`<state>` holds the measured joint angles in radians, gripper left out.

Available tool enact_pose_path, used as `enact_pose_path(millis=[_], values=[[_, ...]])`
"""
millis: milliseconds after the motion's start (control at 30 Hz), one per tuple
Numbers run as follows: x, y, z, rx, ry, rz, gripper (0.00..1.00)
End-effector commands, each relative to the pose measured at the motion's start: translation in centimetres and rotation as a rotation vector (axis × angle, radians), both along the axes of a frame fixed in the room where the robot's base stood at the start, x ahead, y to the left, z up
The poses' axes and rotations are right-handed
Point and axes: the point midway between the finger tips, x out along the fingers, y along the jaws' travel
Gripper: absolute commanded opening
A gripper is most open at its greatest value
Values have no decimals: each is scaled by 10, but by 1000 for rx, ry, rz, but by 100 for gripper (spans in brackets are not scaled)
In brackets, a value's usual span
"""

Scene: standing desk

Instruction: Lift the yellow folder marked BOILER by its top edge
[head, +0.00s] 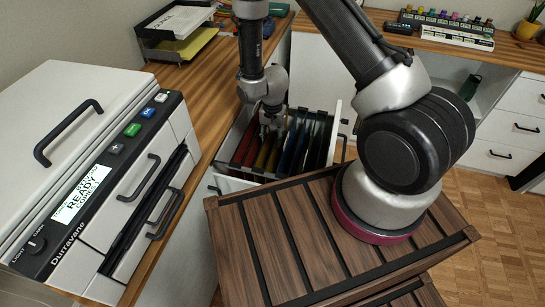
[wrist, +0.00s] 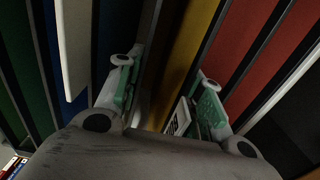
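The yellow folder (head: 263,154) stands upright among other folders in the open drawer, below my gripper (head: 268,124). In the wrist view the yellow folder (wrist: 190,48) runs between the two fingers of my gripper (wrist: 166,92). The fingers are spread apart, one on each side of it, and I see no gap closed on it. A white tab (wrist: 178,118) with dark lettering shows near the right finger. The lettering is too small and tilted to read. The fingertips' depth against the folder's top edge is hard to tell.
Red (wrist: 265,60), blue (wrist: 73,85) and green folders (wrist: 50,20) hang close on both sides. The drawer (head: 338,135) stands open beside the wooden desk. A white copier (head: 80,150) is at left. A tray (head: 180,35) with papers is at the back. A slatted wooden surface (head: 270,240) is in front.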

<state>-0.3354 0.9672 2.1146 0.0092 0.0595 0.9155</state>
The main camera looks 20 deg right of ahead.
Motion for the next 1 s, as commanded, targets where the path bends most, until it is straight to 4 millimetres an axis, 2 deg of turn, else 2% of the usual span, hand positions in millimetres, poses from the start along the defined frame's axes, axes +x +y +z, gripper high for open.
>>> enact_pose_path(millis=[33,100,367,567,767,1000], values=[[0,0,0,0,0,0,10],[0,0,0,0,0,0,0],[0,0,1,0,0,0,0],[0,0,15,0,-1,0,0],[1,0,50,2,-5,1,0],[1,0,104,2,-5,1,0]])
